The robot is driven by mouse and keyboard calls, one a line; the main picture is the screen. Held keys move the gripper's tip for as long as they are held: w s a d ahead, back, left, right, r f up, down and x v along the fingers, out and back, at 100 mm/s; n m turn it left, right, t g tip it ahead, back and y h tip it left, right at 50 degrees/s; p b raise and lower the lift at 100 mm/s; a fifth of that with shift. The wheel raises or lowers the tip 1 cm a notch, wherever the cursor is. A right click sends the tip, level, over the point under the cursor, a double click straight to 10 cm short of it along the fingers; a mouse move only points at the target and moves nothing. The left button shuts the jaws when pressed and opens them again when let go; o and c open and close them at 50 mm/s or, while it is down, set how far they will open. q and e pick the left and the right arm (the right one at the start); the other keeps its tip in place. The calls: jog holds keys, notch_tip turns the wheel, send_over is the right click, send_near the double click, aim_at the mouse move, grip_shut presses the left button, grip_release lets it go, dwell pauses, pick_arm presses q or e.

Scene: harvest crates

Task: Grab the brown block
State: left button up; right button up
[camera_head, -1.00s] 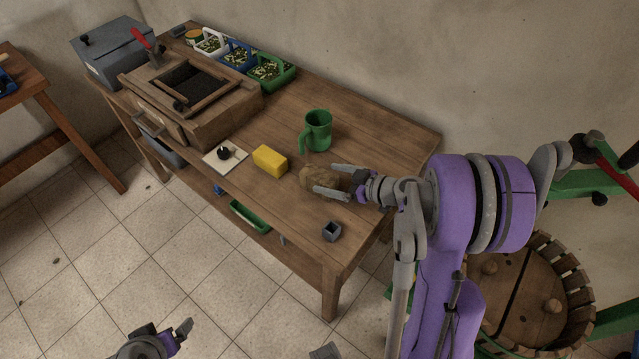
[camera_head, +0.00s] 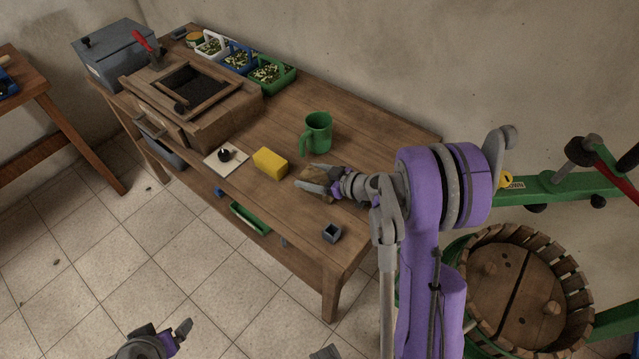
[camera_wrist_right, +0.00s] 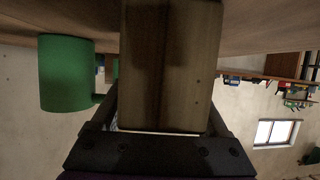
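The brown block (camera_head: 313,187) lies on the wooden workbench (camera_head: 383,144), right of the yellow block. My right gripper (camera_head: 313,180) is low over the bench with its fingers around the brown block, which is partly hidden by them. In the right wrist view the brown block (camera_wrist_right: 172,65) fills the middle, between the two fingers, close to the palm. A thin gap shows beside the left finger, so the right gripper looks open around it. My left gripper (camera_head: 178,335) is at the bottom edge, low and away from the bench; its finger gap is unclear.
A yellow block (camera_head: 270,163) and a green mug (camera_head: 318,132) stand close by; the mug also shows in the right wrist view (camera_wrist_right: 66,75). A small grey square holder (camera_head: 331,233) sits near the front edge. A wooden box and small crates fill the bench's left part.

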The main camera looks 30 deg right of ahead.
grip_shut()
jog(key=shift+r, duration=0.1)
